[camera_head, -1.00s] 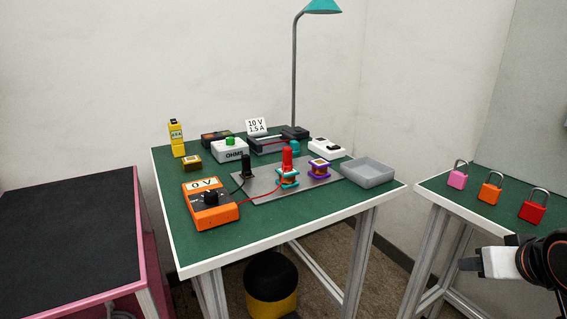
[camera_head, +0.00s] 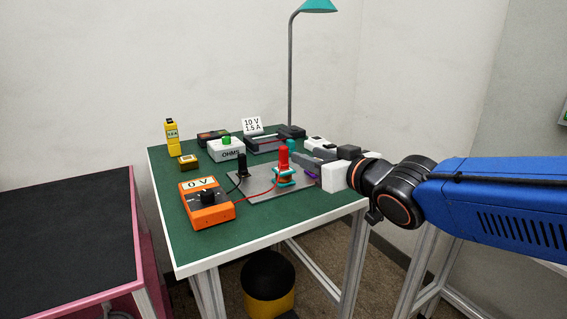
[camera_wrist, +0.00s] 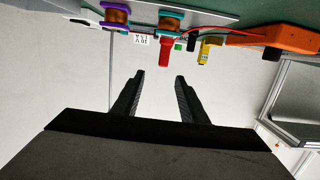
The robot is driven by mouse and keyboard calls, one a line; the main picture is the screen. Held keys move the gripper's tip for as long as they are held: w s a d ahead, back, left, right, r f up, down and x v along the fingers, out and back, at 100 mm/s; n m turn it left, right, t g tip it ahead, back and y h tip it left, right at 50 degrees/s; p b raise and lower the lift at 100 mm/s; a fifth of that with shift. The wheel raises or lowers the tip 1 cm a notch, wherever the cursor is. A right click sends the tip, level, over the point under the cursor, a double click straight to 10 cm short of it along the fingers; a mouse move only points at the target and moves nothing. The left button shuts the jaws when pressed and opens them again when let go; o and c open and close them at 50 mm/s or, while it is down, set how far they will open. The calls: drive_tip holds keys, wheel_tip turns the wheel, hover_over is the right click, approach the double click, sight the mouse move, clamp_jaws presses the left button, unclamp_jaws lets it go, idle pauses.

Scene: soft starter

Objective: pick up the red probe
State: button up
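The red probe (camera_head: 283,157) stands upright on a teal-and-copper terminal post (camera_head: 286,181) on the grey plate, with a red lead running to the orange meter (camera_head: 207,205). In the wrist view, which is upside down, the red probe (camera_wrist: 165,52) is just beyond the fingertips, roughly in line with the gap between them. My gripper (camera_head: 300,163) is open and empty, reaching in from the right close beside the probe. In the wrist view my gripper (camera_wrist: 160,76) shows both fingers apart with nothing between them.
A black probe (camera_head: 243,167) stands left of the red one. The purple-and-copper post (camera_wrist: 116,15) is nearby, partly hidden by my gripper in the head view. The OHMS box (camera_head: 227,150), power supply (camera_head: 272,142) and lamp pole (camera_head: 291,75) stand behind.

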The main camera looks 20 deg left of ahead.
sight(288, 149)
drive_tip(key=x, duration=1)
drive_tip(key=shift+w+a+f, duration=0.1)
drive_tip(key=shift+w+f, duration=0.1)
drive_tip(key=shift+f, duration=0.05)
drive_tip(key=shift+s+a+x, duration=0.1)
drive_tip(key=shift+s+x, duration=0.05)
drive_tip(key=shift+x, duration=1.15)
drive_tip(key=shift+s+a+x, duration=0.1)
drive_tip(key=shift+x, duration=1.25)
drive_tip(key=shift+s+f, duration=0.1)
drive_tip(key=shift+c, duration=0.6)
clamp_jaws()
